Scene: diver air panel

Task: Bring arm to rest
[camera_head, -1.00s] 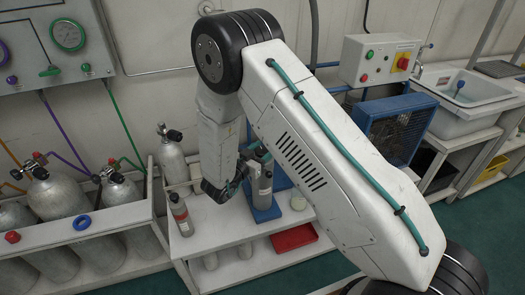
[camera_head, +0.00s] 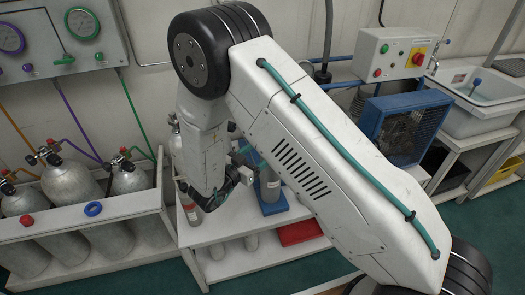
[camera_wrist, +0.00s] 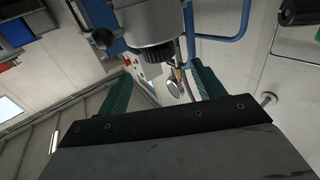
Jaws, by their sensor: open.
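My gripper (camera_head: 243,162) hangs below my bent arm in the head view, over the white bench, partly hidden by my forearm. Its teal fingers show apart in the wrist view (camera_wrist: 162,78), open. A grey cylinder with a black ribbed collar (camera_wrist: 155,53) appears beyond the fingers there; I see no contact with it. In the head view, a grey bottle in a blue stand (camera_head: 269,186) is upright just right of my gripper. Another grey bottle (camera_head: 190,214) stands lower left of my gripper, partly hidden by my arm.
A white rack (camera_head: 100,213) of several grey cylinders stands at left, below the gauge panel (camera_head: 60,40). A blue-framed fan unit (camera_head: 400,128), a control box (camera_head: 392,57) and a sink (camera_head: 480,98) are to the right.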

